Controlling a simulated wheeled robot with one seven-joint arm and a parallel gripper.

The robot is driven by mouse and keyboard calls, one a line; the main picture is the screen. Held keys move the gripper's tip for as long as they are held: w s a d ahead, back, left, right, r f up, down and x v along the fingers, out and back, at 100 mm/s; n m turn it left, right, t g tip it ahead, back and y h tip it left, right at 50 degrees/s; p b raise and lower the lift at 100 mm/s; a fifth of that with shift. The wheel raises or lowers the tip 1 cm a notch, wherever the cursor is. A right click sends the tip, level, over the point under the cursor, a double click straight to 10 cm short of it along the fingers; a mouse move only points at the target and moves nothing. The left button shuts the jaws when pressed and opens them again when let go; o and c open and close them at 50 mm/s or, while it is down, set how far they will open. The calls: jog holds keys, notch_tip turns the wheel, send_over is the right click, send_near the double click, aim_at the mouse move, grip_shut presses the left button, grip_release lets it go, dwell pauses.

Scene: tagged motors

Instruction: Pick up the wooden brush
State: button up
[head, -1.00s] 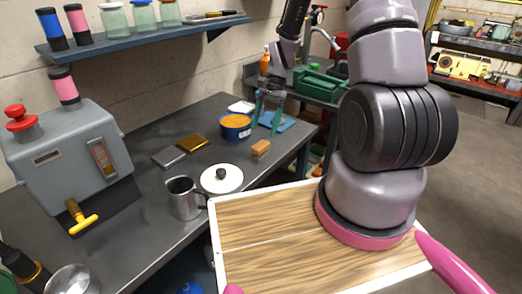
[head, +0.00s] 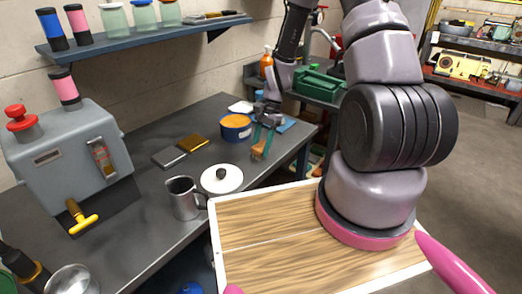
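The wooden brush (head: 258,152) is a small orange-brown block on the dark grey workbench (head: 225,150), near its right edge. My gripper (head: 261,149) reaches down over it from above. Its two teal fingers are at the brush, one on each side as far as I can see, and cover part of it. The fingers look apart with the brush between them, but whether they press on it is too small to tell. The brush appears to be still at bench level.
A grey machine (head: 65,155) stands at far left.

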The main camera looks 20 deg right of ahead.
aim_at(261, 144)
grip_shut()
jog(key=shift+r, duration=0.15)
notch_tip(261, 144, up, 10)
jog(key=shift+f, duration=0.1)
jog(key=shift+o, duration=0.8)
grip_release()
jog(key=c, duration=0.6)
